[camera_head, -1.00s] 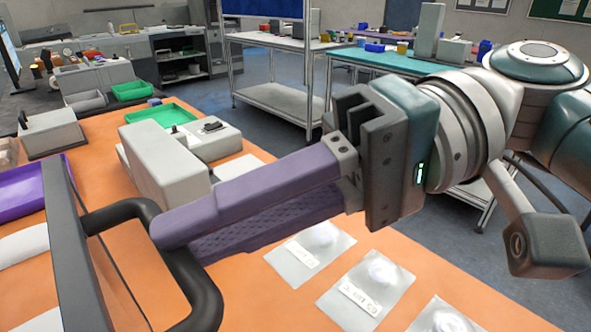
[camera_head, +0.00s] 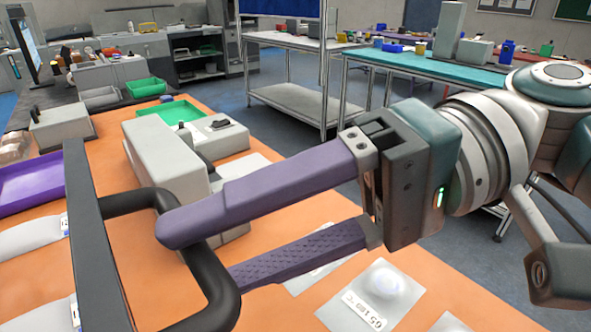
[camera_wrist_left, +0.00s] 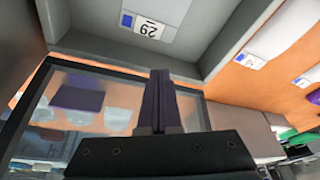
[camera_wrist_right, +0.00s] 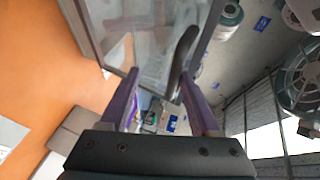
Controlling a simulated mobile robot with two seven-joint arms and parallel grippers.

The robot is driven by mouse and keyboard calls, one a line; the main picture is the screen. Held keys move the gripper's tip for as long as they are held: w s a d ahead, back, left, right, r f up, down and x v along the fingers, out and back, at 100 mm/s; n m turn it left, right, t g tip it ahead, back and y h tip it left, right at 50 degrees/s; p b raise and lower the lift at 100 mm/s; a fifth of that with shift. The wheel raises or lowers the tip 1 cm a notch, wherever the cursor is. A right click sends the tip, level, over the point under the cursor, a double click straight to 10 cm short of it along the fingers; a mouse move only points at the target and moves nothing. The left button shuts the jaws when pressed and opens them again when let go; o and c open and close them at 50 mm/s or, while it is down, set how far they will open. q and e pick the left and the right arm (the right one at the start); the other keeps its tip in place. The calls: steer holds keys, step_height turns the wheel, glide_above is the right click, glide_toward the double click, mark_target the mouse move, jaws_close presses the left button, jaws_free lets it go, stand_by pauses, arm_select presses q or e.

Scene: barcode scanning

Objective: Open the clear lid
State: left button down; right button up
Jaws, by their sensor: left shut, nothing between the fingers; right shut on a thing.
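The clear lid (camera_wrist_right: 145,45) has a dark frame and a see-through pane. Its dark frame edge (camera_head: 98,240) stands tilted up at the left of the head view, with the black curved handle (camera_head: 222,292) beside it. My right gripper (camera_head: 203,254) is shut on the handle, one finger on each side. The handle also shows near the fingers in the right wrist view (camera_wrist_right: 183,58). My left gripper (camera_wrist_left: 160,72) is shut and empty, in front of the lid pane (camera_wrist_left: 85,110) in its own view. It is out of the head view.
A grey device (camera_head: 165,160) stands on the orange table (camera_head: 130,238) behind the handle. Labelled clear bags (camera_head: 375,295) lie at the front right. A purple tray (camera_head: 30,185) and a green tray (camera_head: 175,111) lie farther back. A grey box (camera_wrist_left: 90,18) holds a labelled bag.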

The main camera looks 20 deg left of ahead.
arm_select(q)
steer(key=shift+d, duration=0.1)
arm_select(e)
steer(key=shift+o, duration=0.8)
steer(key=shift+w+d+f, duration=0.15)
steer(key=shift+d+f, duration=0.05)
steer(key=shift+d, duration=0.05)
arm_select(q)
steer(key=shift+w+d+f+b, duration=0.1)
steer(key=shift+f+b, duration=0.4)
steer(key=shift+f, duration=0.2)
arm_select(e)
steer(key=v, duration=0.7)
steer(key=shift+r, duration=0.3)
steer(key=shift+w+d, duration=0.1)
